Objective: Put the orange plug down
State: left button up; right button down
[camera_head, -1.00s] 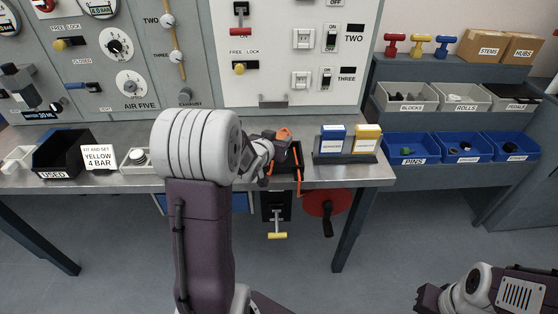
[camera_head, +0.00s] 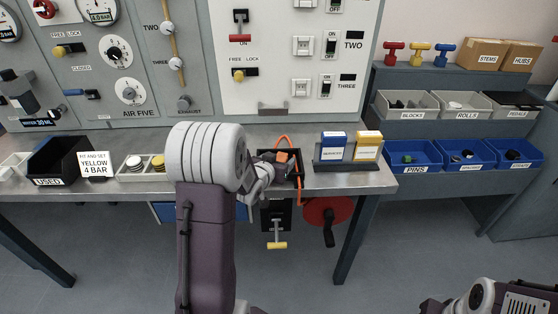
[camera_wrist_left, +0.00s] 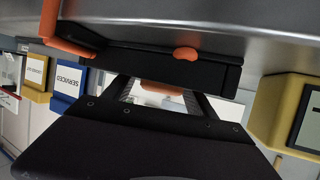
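The orange plug (camera_head: 285,157) sits in or just over the black open box (camera_head: 299,178) at the bench's front edge. My left gripper (camera_head: 268,173) is low at the box's left side, next to the plug. In the left wrist view its two fingers (camera_wrist_left: 162,92) stand apart, with an orange piece (camera_wrist_left: 162,88) between them and gaps visible on both sides. The black box wall (camera_wrist_left: 215,75) lies just beyond the fingertips. An orange cable (camera_head: 283,139) loops up behind the plug. My right forearm shows at the lower right; its gripper is out of view.
A holder with blue (camera_head: 332,146) and yellow (camera_head: 367,146) cards stands right of the box. A small tray of discs (camera_head: 135,175) and a black USED bin (camera_head: 60,158) are to the left. A red reel (camera_head: 325,211) hangs below the bench edge.

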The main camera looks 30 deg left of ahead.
pick_arm(q)
jog(key=shift+r, duration=0.2)
jog(key=shift+s+r, duration=0.15)
jog(key=p+v, duration=0.2)
jog(key=v, duration=0.5)
jog(key=shift+s+r, duration=0.1)
jog(key=shift+s, duration=0.05)
jog(key=b, duration=0.3)
jog(key=shift+s+d+f, duration=0.15)
jog(key=shift+s+f, duration=0.05)
jog(key=shift+f, duration=0.2)
jog(key=b+v, duration=0.1)
jog(key=b, duration=0.2)
jog(key=shift+s, duration=0.3)
jog(key=shift+s+r, duration=0.5)
jog(key=shift+r, duration=0.05)
jog(key=shift+s+d+r, duration=0.15)
jog(key=shift+s+r, duration=0.15)
jog(key=shift+s, duration=0.25)
